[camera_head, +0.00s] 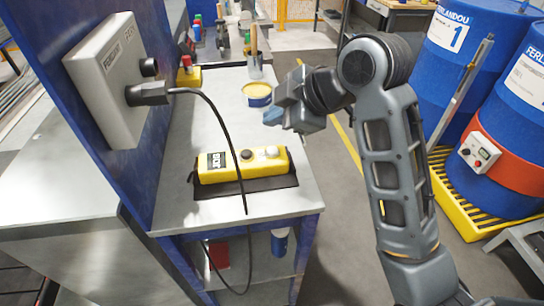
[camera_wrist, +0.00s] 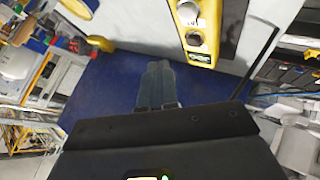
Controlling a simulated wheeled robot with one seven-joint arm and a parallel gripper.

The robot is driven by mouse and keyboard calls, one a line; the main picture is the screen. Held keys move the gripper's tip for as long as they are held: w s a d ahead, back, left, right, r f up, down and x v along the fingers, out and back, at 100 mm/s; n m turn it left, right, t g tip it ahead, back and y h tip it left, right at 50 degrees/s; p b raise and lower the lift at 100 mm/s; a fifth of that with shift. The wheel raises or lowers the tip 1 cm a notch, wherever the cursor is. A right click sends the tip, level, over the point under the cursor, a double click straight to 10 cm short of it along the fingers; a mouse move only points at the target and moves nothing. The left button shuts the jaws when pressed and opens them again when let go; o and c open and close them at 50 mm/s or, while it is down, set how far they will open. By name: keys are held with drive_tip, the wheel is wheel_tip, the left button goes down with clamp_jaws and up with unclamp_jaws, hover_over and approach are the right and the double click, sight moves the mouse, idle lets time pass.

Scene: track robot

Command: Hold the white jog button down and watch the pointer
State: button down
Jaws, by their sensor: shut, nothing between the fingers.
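A yellow pendant box (camera_head: 222,176) lies on a dark mat (camera_head: 248,187) on the bench. It carries a white button (camera_head: 272,151), a dark button (camera_head: 246,155) and a dark label. My gripper (camera_head: 273,117) is shut and empty, above the bench's right edge, apart from the box and beyond it. In the wrist view, the shut fingers (camera_wrist: 158,66) point toward the bench, and the white button (camera_wrist: 187,12) and dark button (camera_wrist: 194,39) show at the upper right. I cannot make out a pointer in either view.
A grey wall box (camera_head: 105,85) has a plug and a black cable (camera_head: 229,140) that crosses the yellow box. A yellow-rimmed tin (camera_head: 257,95) and a red-button box (camera_head: 187,75) stand further back. Blue drums (camera_head: 460,50) stand at the right.

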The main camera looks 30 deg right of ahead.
sight(275, 152)
drive_tip(key=shift+f+b, duration=1.25)
drive_tip(key=shift+f, duration=1.05)
drive_tip(key=shift+f, duration=0.15)
drive_tip(key=shift+f, duration=0.25)
drive_tip(key=shift+f+b, duration=0.4)
drive_tip(key=shift+f, duration=0.1)
idle(3.1)
drive_tip(key=shift+r, duration=0.1)
idle(0.9)
drive_tip(key=shift+r+p, duration=0.85)
drive_tip(key=shift+p, duration=0.05)
